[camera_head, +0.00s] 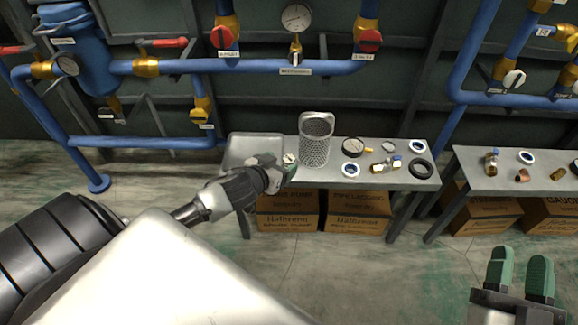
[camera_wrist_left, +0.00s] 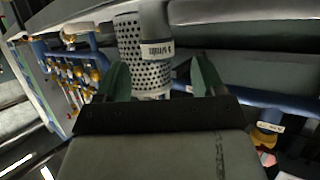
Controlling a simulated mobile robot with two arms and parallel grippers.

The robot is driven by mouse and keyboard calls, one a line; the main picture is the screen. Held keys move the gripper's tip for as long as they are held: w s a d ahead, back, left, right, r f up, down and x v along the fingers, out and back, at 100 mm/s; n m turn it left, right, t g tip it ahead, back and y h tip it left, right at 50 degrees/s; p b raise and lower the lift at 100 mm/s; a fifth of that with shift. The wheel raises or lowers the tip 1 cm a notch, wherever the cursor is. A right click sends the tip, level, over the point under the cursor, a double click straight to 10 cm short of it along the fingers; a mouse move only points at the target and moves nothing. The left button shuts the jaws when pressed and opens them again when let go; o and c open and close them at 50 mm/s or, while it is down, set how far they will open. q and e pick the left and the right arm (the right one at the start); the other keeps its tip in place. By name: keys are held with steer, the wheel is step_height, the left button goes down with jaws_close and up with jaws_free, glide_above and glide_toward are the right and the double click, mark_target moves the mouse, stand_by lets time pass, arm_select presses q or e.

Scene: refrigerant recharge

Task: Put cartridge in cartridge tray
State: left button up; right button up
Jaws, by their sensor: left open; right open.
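A perforated metal cylinder with a looped top, seemingly the cartridge (camera_head: 316,143), stands upright on the grey bench. A shallow metal tray (camera_head: 240,150), seemingly the cartridge tray, lies left of it. My left gripper (camera_head: 290,165) is open at the tray's right side, just left of the cylinder. In the left wrist view, the perforated cylinder (camera_wrist_left: 127,45) shows beyond and between my open fingers (camera_wrist_left: 158,80), with a grey labelled part beside it. Contact cannot be told. My right gripper (camera_head: 520,272) is open and empty at the lower right, away from the benches.
A gauge (camera_head: 352,147), blue-white rings (camera_head: 351,170), a black ring (camera_head: 420,168) and brass fittings lie right of the cylinder. A second bench (camera_head: 480,175) stands at right. Cardboard boxes (camera_head: 357,210) sit below. Blue pipes (camera_head: 260,66) with valves run behind.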

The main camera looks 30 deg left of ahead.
mark_target(288, 160)
arm_select(q)
steer(key=shift+b+x, duration=0.5)
steer(key=shift+x, duration=0.65)
steer(key=shift+w+d+f, duration=0.1)
steer(key=shift+w+f, duration=0.15)
steer(key=shift+w, duration=0.25)
arm_select(e)
steer(key=s+r+t, duration=0.1)
steer(key=r+t, duration=0.1)
steer(key=s+r+t+y, duration=0.1)
steer(key=t, duration=0.1)
steer(key=shift+s+r+y, duration=0.3)
steer(key=shift+s+r, duration=0.1)
arm_select(q)
steer(key=c, duration=1.1)
steer(key=shift+c, duration=0.2)
steer(key=shift+r, duration=0.2)
arm_select(e)
steer(key=shift+w, duration=0.15)
